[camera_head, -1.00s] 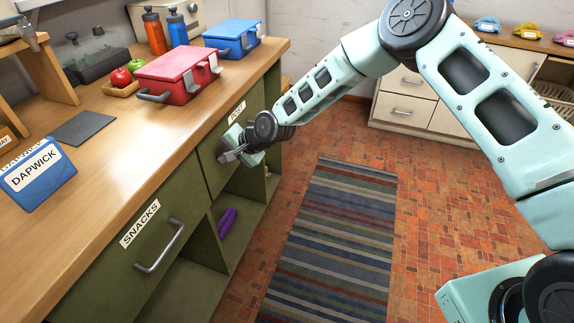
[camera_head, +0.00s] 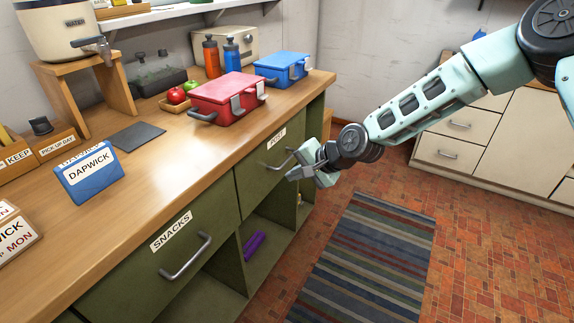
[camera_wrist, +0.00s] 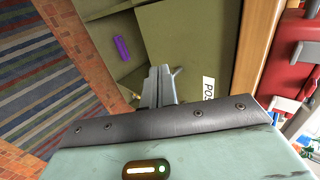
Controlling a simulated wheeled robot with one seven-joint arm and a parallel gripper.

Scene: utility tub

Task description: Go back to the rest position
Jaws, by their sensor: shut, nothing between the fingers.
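My gripper (camera_head: 302,172) is shut and empty in the head view, beside the handle of the green drawer labelled POST (camera_head: 272,150). I cannot tell whether it touches the handle. The wrist view shows my two fingers (camera_wrist: 160,75) together, pointing toward the green cabinet front (camera_wrist: 190,40). The drawer looks closed. My arm reaches in from the upper right over the floor.
The wooden counter (camera_head: 150,190) holds a red lunchbox (camera_head: 228,98), a blue lunchbox (camera_head: 282,68) and a blue DAPWICK card (camera_head: 88,175). Below are the SNACKS drawer (camera_head: 150,265) and a purple item (camera_head: 254,245) on a shelf. A striped rug (camera_head: 370,260) covers open floor.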

